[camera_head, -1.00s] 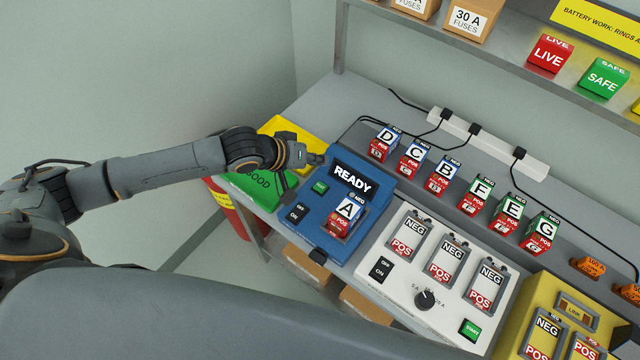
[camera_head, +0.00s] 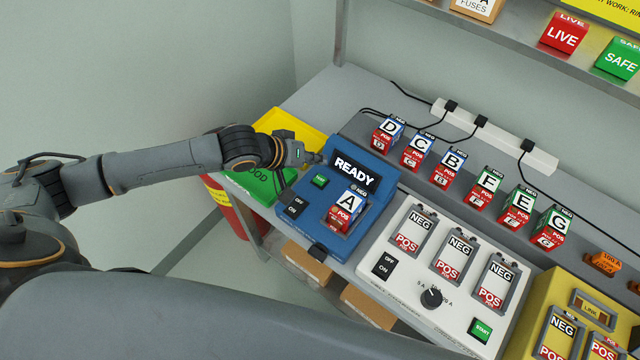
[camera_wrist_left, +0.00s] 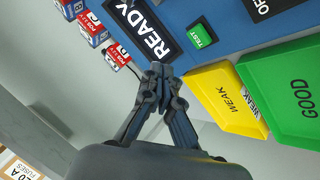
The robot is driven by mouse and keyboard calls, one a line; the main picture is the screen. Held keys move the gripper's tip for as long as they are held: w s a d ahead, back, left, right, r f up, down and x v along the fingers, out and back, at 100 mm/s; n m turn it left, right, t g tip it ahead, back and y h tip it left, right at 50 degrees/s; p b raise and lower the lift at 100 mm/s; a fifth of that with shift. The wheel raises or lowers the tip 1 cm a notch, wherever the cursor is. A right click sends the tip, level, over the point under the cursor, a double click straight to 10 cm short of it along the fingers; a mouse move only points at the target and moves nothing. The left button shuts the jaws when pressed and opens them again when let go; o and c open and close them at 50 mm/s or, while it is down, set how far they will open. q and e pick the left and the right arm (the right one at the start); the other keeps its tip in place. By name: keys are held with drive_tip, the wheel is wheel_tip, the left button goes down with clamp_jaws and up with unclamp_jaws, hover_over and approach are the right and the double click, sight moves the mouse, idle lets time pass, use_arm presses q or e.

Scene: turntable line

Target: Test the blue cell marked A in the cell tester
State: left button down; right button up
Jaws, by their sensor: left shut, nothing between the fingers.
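The blue cell tester (camera_head: 379,196) stands at the left of the bench. Its display (camera_head: 355,173) reads READY, and it also shows in the wrist view (camera_wrist_left: 149,35). The cell marked A (camera_head: 347,208) lies in the tester's slot, its red POS end towards the front. The green TEST button (camera_head: 319,181) is left of the slot; in the wrist view it shows at the top (camera_wrist_left: 202,36). My left gripper (camera_head: 319,158) is shut and empty by the tester's back left corner; in the wrist view its fingertips (camera_wrist_left: 158,72) meet near the display. My right gripper is out of view.
A yellow WEAK tray (camera_head: 283,121) and a green GOOD tray (camera_head: 247,180) lie left of the tester. Several lettered cells, such as D (camera_head: 388,135), stand in a row behind. A white device (camera_head: 408,267) with bays is to the right. A shelf (camera_head: 445,42) hangs above.

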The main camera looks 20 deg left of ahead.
sight(317, 181)
use_arm(q)
wheel_tip(317, 181, down, 3)
drive_tip(key=shift+r+b, duration=0.1)
drive_tip(key=shift+b, duration=1.05)
drive_tip(key=shift+f, duration=0.9)
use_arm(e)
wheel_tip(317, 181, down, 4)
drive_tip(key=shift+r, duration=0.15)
use_arm(q)
drive_tip(key=shift+f, duration=0.15)
drive_tip(key=shift+f, duration=0.3)
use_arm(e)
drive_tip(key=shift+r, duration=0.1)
use_arm(q)
drive_tip(key=shift+f, duration=0.55)
drive_tip(key=shift+r, duration=0.1)
drive_tip(key=shift+r+p, duration=0.85)
drive_tip(key=shift+p, duration=0.2)
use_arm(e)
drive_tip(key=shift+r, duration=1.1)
